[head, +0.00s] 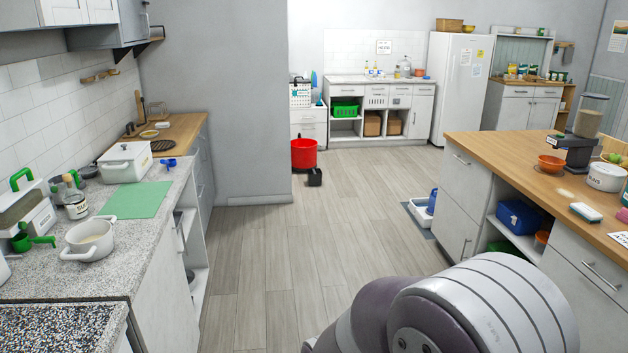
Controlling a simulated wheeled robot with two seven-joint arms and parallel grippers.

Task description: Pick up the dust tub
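I cannot tell for sure which thing is the dust tub. A round white tub (605,178) with dark lettering on its side stands on the wooden top of the right-hand counter; the lettering is too small to read surely. A white lidded box (125,163) stands on the left counter, and a white pot (90,240) with handles stands nearer on the same counter. A large rounded grey and white link of my own arm fills the bottom right of the head view. Neither of my grippers is in view.
The wooden floor (300,245) is clear down the middle. A red bucket (304,152) stands by the wall corner. An orange bowl (551,163) and a food dispenser (586,130) stand near the white tub. A green mat (138,200) lies on the left counter.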

